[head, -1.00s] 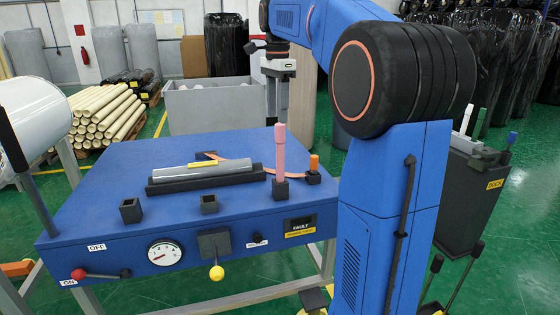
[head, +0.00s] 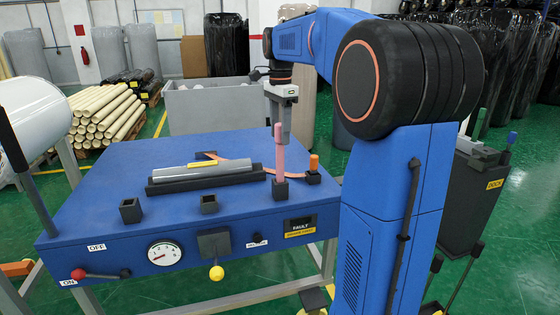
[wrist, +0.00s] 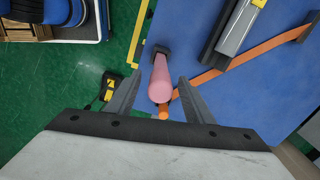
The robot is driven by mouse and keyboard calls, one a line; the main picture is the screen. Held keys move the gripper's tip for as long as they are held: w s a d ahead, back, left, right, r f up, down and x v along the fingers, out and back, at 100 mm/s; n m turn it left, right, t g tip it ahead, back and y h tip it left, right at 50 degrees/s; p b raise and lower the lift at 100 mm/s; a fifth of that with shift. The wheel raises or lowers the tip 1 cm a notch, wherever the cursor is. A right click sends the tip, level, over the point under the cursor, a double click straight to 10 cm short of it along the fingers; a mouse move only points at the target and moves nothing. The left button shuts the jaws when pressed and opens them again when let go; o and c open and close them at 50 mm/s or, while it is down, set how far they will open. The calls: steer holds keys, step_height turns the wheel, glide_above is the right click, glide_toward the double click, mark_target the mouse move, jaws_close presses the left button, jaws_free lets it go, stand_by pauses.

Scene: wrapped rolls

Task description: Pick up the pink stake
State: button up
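The pink stake (head: 279,160) stands upright in a dark square socket (head: 280,189) near the right front of the blue table. In the wrist view, the pink stake (wrist: 160,80) is seen from above, between the two grey fingers of my gripper (wrist: 159,79). A gap shows on each side, so the fingers are open. In the head view, my gripper (head: 283,128) points down at the stake's upper end and partly overlaps it. How far the fingers reach down around the stake is hard to tell.
A shorter orange stake (head: 314,162) stands in a socket just right of the pink one. A grey roll (head: 207,170) lies in a dark cradle to the left, with an orange strap (head: 238,163) beside it. Two empty sockets (head: 130,210) sit on the table (head: 100,185).

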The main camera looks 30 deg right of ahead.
jaws_close()
